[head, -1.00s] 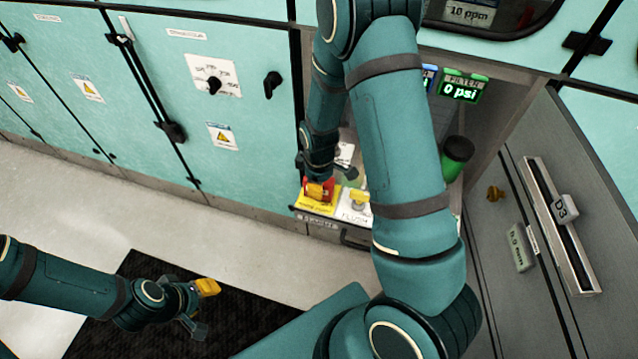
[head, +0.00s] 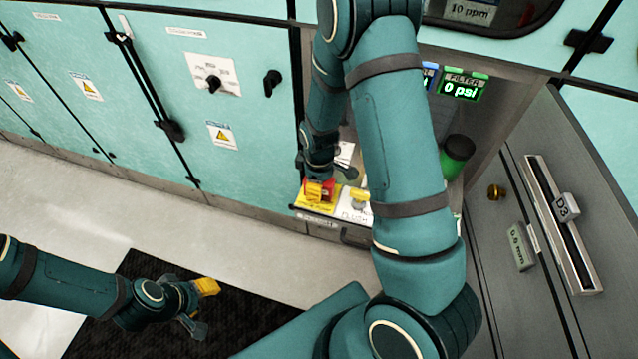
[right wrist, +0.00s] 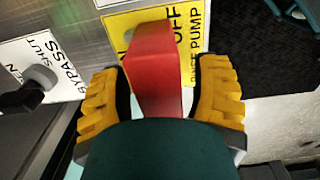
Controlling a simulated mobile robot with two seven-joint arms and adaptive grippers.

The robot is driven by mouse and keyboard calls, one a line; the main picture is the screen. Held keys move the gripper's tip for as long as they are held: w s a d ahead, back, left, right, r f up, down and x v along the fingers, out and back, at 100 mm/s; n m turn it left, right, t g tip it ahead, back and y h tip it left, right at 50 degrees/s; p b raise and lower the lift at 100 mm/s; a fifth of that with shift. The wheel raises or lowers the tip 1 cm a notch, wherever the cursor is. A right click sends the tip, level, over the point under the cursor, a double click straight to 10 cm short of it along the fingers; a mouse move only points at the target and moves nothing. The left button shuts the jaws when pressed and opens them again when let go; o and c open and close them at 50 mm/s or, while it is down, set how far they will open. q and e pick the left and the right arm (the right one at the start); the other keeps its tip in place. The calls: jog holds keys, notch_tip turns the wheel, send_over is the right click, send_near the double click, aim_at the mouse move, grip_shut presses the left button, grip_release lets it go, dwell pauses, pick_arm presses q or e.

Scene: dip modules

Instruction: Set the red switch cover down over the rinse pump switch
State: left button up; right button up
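The red switch cover (right wrist: 153,60) stands in the middle of the right wrist view, in front of the yellow rinse pump label (right wrist: 190,45). The pump switch itself is hidden, and I cannot tell how far the cover is tilted. My right gripper (right wrist: 162,92) has one yellow fingertip on each side of the cover, with a gap showing on at least the right side. In the head view the red cover (head: 328,186) is partly hidden behind a yellow fingertip, above the yellow plate (head: 318,207). My left gripper (head: 203,308) is open and empty, far from the panel.
A yellow flush knob (head: 359,196) is close to the right of the cover. The bypass valve handle (right wrist: 28,92) is at the left in the wrist view. A green container with a dark top (head: 457,155) stands further back. Open floor lies left of the panel.

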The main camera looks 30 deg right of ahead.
notch_tip(320, 180, up, 12)
dwell(0.6)
